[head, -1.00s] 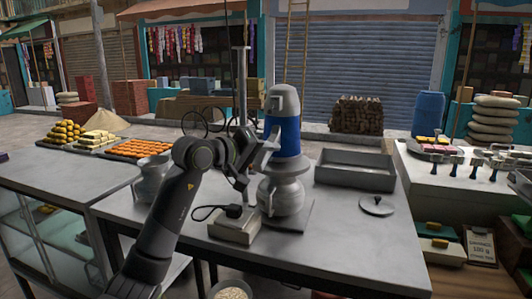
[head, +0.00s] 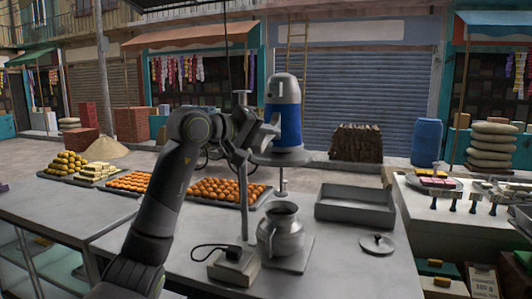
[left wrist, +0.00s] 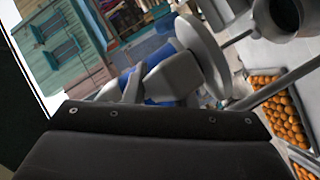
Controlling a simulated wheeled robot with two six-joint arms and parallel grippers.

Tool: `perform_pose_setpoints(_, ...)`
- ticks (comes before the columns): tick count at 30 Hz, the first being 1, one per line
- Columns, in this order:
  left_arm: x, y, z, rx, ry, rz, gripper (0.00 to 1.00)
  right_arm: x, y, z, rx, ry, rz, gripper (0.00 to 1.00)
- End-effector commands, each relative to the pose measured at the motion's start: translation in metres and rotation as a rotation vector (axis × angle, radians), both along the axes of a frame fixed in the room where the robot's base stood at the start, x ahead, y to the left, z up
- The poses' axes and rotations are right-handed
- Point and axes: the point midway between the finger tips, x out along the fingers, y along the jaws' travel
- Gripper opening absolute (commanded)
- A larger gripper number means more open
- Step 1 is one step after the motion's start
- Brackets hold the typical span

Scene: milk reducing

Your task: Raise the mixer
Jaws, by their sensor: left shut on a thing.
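The mixer (head: 285,118), with a blue band and a grey top, is high on its pole (head: 242,170), with a grey disc under it and a thin shaft pointing down. It also shows tilted in the left wrist view (left wrist: 165,58). My left gripper (head: 268,134) is shut on the mixer's grey handle at its left side; the fingertips are partly hidden. The metal pot (head: 282,236) stands upright and open on the table below the shaft, and its rim shows in the left wrist view (left wrist: 276,16). My right gripper is not in view.
A switch box (head: 233,266) with a black plug sits left of the pot. An empty metal tray (head: 355,218) and a lid (head: 377,244) lie to the right. Trays of orange sweets (head: 215,192) stand behind. The table front is mostly clear.

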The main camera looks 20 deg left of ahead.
Motion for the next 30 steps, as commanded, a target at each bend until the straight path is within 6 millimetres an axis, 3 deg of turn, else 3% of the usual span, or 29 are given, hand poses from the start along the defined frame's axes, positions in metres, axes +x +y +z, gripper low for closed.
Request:
perform_pose_setpoints(9, 0.0, 0.001, 0.002, -0.002, -0.001, 0.004, 0.0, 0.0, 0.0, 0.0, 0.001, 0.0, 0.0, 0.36)
perform_pose_setpoints(10, 0.0, 0.001, 0.002, -0.002, -0.001, 0.003, 0.28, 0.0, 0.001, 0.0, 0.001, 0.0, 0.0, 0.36)
perform_pose_setpoints(14, 0.0, 0.0, 0.001, -0.001, -0.001, 0.002, 0.45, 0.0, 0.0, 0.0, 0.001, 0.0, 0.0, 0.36)
perform_pose_setpoints(24, -0.002, 0.002, 0.001, 0.0, -0.001, 0.002, 0.45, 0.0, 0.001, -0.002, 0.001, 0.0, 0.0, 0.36)
perform_pose_setpoints(30, -0.025, 0.017, 0.004, 0.003, -0.005, 0.004, 0.45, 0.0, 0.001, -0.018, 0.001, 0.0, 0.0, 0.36)
